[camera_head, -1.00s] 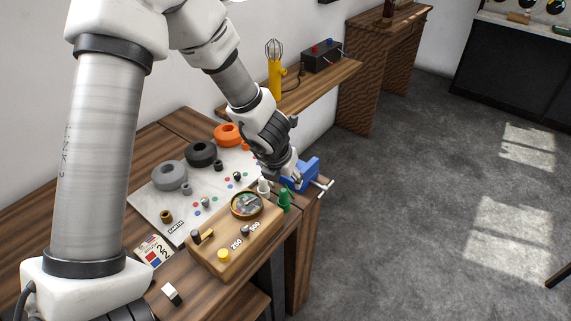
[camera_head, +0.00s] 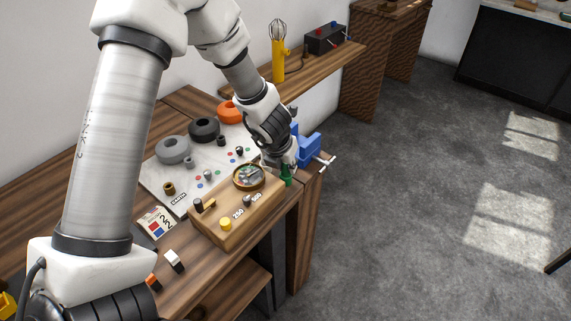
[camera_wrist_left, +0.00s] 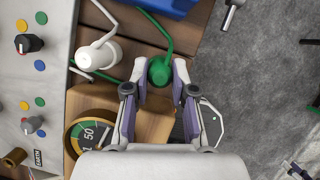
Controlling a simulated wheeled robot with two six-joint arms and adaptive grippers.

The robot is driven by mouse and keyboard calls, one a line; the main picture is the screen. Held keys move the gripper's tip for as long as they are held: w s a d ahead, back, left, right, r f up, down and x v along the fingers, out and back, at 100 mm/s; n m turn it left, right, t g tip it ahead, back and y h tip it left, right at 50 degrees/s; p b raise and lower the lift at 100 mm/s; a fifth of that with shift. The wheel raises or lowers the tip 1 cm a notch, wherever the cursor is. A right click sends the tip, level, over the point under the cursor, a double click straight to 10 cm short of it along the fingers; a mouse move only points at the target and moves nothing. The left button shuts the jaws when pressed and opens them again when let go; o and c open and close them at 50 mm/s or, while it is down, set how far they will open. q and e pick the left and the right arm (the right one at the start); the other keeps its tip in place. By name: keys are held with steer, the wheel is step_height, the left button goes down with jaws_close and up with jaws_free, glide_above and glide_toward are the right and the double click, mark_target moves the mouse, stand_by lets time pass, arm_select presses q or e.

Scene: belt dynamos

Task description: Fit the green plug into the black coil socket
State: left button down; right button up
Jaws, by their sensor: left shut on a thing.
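The green plug (camera_head: 287,178) stands at the right end of the wooden meter box, partly hidden by my left gripper (camera_head: 282,163) in the head view. In the left wrist view the green plug (camera_wrist_left: 160,71) sits between the fingertips of my left gripper (camera_wrist_left: 159,82), which is shut on it. A green cord runs from it. The black coil (camera_head: 204,129) is a thick ring at the back of the pale board, with a small black socket (camera_head: 222,140) beside it. My right gripper is in neither view.
A white plug (camera_wrist_left: 97,55) with a white cord lies close to the left of my gripper. The meter box (camera_head: 236,212) is in front of the board. A blue vise (camera_head: 308,150) stands at the bench's right end. Grey (camera_head: 173,149) and orange (camera_head: 230,111) coils flank the black one.

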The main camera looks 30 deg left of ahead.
arm_select(q)
steer(key=shift+w+a+r+p, duration=0.1)
steer(key=shift+r+p, duration=0.7)
steer(key=shift+p, duration=0.05)
steer(key=shift+r+p, duration=1.2)
steer(key=shift+r, duration=0.15)
